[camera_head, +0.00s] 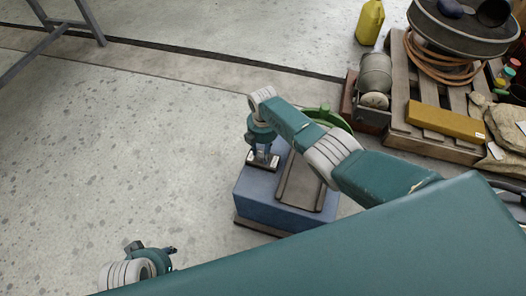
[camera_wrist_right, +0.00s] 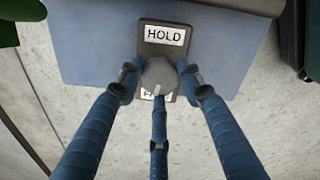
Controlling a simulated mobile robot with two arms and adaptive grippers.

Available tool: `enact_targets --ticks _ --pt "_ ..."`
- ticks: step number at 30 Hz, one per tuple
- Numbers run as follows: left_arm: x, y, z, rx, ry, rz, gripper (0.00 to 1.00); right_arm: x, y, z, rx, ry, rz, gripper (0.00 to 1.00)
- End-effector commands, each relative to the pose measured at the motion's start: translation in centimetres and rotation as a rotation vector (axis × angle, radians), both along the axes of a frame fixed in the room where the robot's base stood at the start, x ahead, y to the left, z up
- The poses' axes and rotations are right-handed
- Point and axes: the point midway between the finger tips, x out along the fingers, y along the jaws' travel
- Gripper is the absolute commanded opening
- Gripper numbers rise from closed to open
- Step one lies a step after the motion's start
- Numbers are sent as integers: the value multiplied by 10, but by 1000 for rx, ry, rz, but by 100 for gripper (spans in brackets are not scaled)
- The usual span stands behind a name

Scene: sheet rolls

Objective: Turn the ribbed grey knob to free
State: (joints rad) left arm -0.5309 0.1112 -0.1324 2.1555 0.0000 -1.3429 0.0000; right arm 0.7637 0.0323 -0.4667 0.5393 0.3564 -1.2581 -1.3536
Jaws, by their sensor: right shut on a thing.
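The grey knob (camera_wrist_right: 158,74) sits on a dark plate (camera_wrist_right: 147,49) on a blue box (camera_head: 262,205). The plate's upper label (camera_wrist_right: 165,35) reads HOLD; a lower label (camera_wrist_right: 147,95) is mostly hidden, with only part of its first letter showing. A pale line marks the knob's lower side in the right wrist view, toward the lower label. My right gripper (camera_head: 262,151) is over the plate, its three blue fingers shut around the knob. My left gripper (camera_head: 168,250) is low at the left, far from the box; its finger opening is unclear.
A green round part (camera_head: 328,117) is behind the box, partly behind my right arm. A wooden pallet (camera_head: 430,145) carries a yellow-brown box (camera_head: 445,121) and coiled hose. A yellow jug (camera_head: 370,22) stands at the back. The floor left of the box is clear.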

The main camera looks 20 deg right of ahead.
Motion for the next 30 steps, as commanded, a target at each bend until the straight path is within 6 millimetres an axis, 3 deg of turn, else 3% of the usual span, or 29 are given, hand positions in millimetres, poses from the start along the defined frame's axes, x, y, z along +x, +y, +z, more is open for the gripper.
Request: enact_targets --ticks 10,27,28,30 --pt "-4 0 3 0 5 0 40 0 1 0 1 1 147 10" --pt "-1 0 6 1 -3 -2 40 0 1 0 1 1 176 10" --pt "0 0 7 1 -4 -2 40 0 1 0 1 1 176 42" --pt "1 0 7 0 -7 -2 40 0 1 0 1 1 175 55"
